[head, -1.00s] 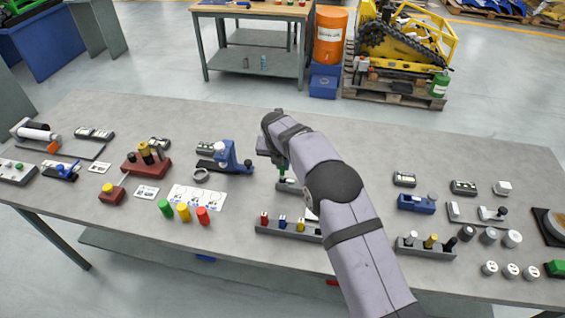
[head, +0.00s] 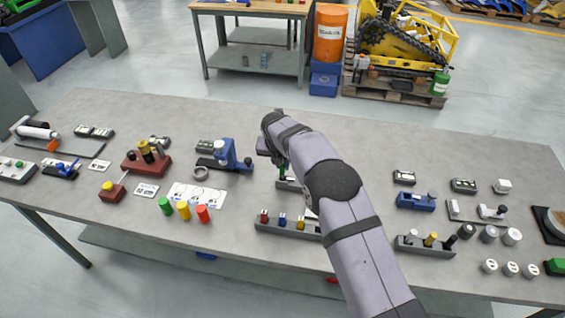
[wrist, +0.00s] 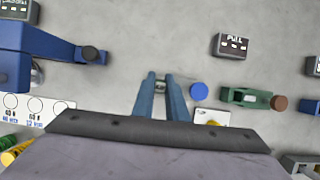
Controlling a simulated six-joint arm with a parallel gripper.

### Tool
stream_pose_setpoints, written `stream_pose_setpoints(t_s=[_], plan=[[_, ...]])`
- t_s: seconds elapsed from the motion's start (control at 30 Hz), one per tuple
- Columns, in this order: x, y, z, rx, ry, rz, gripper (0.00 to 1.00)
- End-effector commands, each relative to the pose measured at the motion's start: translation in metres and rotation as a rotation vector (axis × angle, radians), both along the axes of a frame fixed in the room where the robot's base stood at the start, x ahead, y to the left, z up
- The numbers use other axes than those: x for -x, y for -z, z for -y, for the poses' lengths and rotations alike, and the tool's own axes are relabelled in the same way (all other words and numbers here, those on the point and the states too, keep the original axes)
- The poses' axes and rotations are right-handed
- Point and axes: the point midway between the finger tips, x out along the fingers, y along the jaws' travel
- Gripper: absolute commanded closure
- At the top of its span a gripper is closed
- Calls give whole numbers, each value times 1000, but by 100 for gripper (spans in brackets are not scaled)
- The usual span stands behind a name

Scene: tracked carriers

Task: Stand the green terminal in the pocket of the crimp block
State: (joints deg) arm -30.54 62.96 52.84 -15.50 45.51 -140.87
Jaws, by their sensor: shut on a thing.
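My gripper (wrist: 162,80) is shut on the green terminal (head: 283,169), which hangs below the wrist in the head view. In the wrist view the two blue-grey fingers point away from the camera and hide most of the terminal. A low grey block (head: 291,185), which looks like the crimp block, lies directly under the gripper in the head view, partly behind my arm. Its pocket cannot be made out. I cannot tell whether the terminal touches the block.
A grey rack (head: 272,229) with red, blue and yellow terminals stands in front. A blue press (head: 228,158) stands to the left. In the wrist view, a blue disc (wrist: 199,91) and a green device (wrist: 240,97) lie right of the fingers. Bare tabletop lies behind.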

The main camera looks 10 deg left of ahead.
Motion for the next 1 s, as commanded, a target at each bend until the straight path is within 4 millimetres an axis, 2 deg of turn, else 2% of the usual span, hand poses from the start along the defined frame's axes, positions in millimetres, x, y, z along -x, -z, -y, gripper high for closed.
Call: stream_pose_setpoints(t_s=[0.47,1.0], plan=[[0,0,0,0,0,1,100],[0,11,0,-1,0,1,100]])
